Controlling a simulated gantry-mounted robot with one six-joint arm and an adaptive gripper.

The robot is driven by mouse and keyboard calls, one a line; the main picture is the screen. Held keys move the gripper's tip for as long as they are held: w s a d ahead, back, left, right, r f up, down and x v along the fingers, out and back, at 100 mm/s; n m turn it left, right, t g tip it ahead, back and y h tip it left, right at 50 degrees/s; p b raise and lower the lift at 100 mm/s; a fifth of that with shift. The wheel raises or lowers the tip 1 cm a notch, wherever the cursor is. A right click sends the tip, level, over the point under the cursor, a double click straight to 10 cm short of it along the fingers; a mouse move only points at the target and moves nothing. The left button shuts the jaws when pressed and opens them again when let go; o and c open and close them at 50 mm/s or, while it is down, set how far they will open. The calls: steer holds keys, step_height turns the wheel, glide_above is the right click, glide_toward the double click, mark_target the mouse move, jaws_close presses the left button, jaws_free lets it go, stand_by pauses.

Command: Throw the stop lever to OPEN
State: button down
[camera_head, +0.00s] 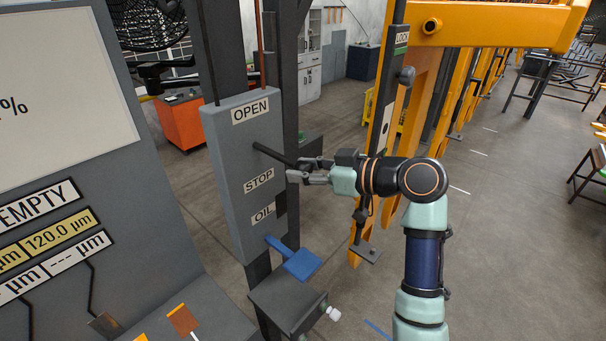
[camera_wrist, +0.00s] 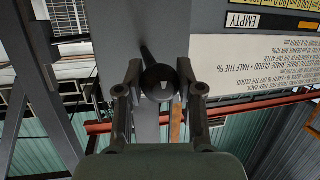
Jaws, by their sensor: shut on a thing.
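The stop lever (camera_head: 271,153) is a dark rod that sticks out of the front of a grey box (camera_head: 222,165). Its root lies between the OPEN label (camera_head: 250,111) and the STOP label (camera_head: 258,180). The rod slopes slightly down to the right toward my gripper (camera_head: 297,169). My gripper is shut on the lever's outer end. In the wrist view the lever's round dark end (camera_wrist: 158,82) sits between the two fingers of my gripper (camera_wrist: 158,76). The fingers hide part of the rod in the head view.
An OIL label (camera_head: 263,215) and a blue pedal-like plate (camera_head: 300,263) are below the lever. A grey panel (camera_head: 130,150) with a white board stands at left. A yellow frame (camera_head: 470,25) with a LOCK lever post (camera_head: 385,90) rises behind my arm.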

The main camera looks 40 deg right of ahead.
steer(key=r, duration=0.3)
steer(key=r+p, duration=0.1)
steer(key=shift+w+r, duration=0.3)
steer(key=shift+r, duration=0.1)
steer(key=shift+w+a+r+p, duration=0.1)
steer(key=shift+w+r+p, duration=0.1)
steer(key=shift+r, duration=0.3)
steer(key=shift+w+r+p, duration=0.1)
steer(key=shift+w+r, duration=0.1)
steer(key=shift+r, duration=0.3)
steer(key=c, duration=0.7)
jaws_free()
steer(key=shift+f, duration=0.1)
steer(key=v, duration=1.2)
steer(key=shift+f, duration=0.1)
